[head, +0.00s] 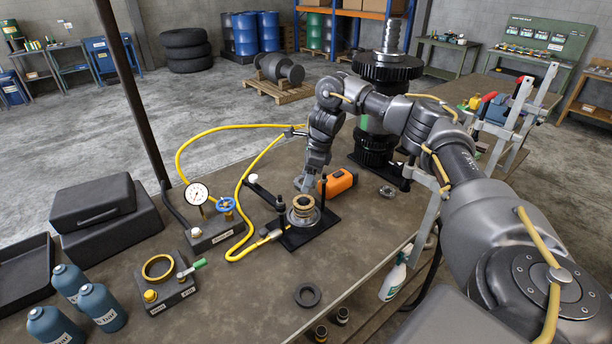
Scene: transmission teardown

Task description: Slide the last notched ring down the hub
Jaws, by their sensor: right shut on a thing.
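The hub (302,218) stands upright on a black base plate (318,232) in the middle of the bench. Bronze-coloured rings (303,203) are stacked around its upper part. My right gripper (305,187) reaches down from above and is at the top of this stack, shut on a ring there. The notches and the exact seating of the held ring are too small to tell. My left gripper is not in view.
An orange tool (340,182) lies just behind the hub. A yellow hose (238,212), a gauge (196,194) and a blue valve wheel (225,204) are to the left. A black ring (307,295) lies in front. A tall gear shaft (377,150) stands behind.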

